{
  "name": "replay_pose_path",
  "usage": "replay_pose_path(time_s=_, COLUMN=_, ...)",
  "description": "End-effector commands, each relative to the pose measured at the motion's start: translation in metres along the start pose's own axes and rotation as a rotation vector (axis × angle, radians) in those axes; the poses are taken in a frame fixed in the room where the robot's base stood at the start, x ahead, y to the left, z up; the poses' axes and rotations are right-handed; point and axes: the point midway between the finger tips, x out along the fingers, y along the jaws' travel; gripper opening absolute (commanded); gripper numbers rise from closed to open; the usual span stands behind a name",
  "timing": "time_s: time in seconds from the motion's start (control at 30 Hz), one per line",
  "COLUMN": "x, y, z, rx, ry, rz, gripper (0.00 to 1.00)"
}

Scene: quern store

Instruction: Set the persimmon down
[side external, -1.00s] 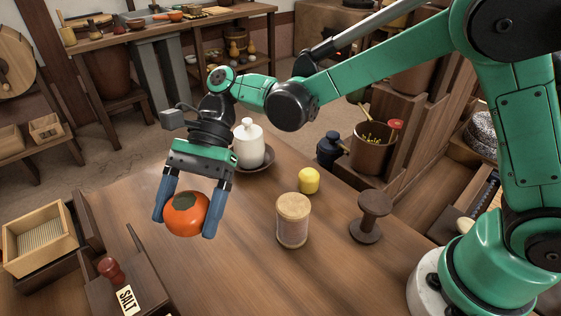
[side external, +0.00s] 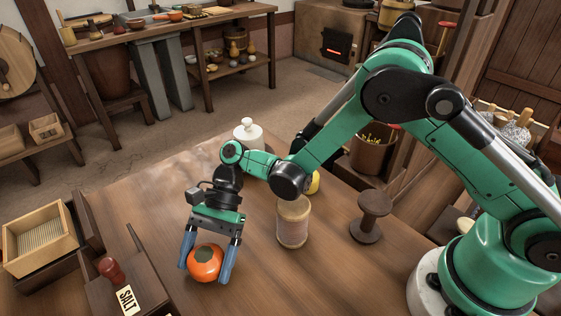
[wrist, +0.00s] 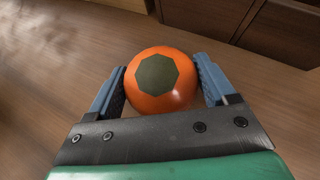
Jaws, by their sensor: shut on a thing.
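The persimmon (side external: 204,265) is round and orange with a dark green cap on top. It also shows in the wrist view (wrist: 160,82), between the two blue fingers. My gripper (side external: 207,266) points down and is shut on the persimmon, one finger on each side. The persimmon is low, at or very close to the wooden table top (side external: 160,205). I cannot tell whether its underside touches the wood.
A wooden tray (side external: 40,240) is farther left. A pale canister (side external: 293,222) and a dark spool (side external: 370,218) stand to the right. A white lidded jar (side external: 248,135) stands behind.

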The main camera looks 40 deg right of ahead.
Motion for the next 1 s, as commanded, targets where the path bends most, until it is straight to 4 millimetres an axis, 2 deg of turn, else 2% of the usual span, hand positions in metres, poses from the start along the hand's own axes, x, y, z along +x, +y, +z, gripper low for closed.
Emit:
replay_pose_path(time_s=0.13, x=0.002, y=0.000, z=-0.002, rx=0.000, ry=0.000, rz=0.000, gripper=0.11)
replay_pose_path(time_s=0.17, x=0.001, y=0.000, z=-0.002, rx=0.000, ry=0.000, rz=0.000, gripper=0.86)
replay_pose_path(time_s=0.2, x=0.001, y=0.000, z=-0.002, rx=0.000, ry=0.000, rz=0.000, gripper=0.97)
replay_pose_path(time_s=0.23, x=0.001, y=0.000, z=-0.002, rx=0.000, ry=0.000, rz=0.000, gripper=1.00)
replay_pose_path(time_s=0.57, x=-0.004, y=0.000, z=0.000, rx=0.001, ry=0.000, rz=-0.001, gripper=1.00)
replay_pose_path(time_s=0.67, x=-0.021, y=-0.001, z=0.000, rx=0.003, ry=0.000, rz=-0.003, gripper=1.00)
replay_pose_path(time_s=1.0, x=-0.096, y=0.000, z=0.000, rx=0.003, ry=0.000, rz=-0.003, gripper=1.00)
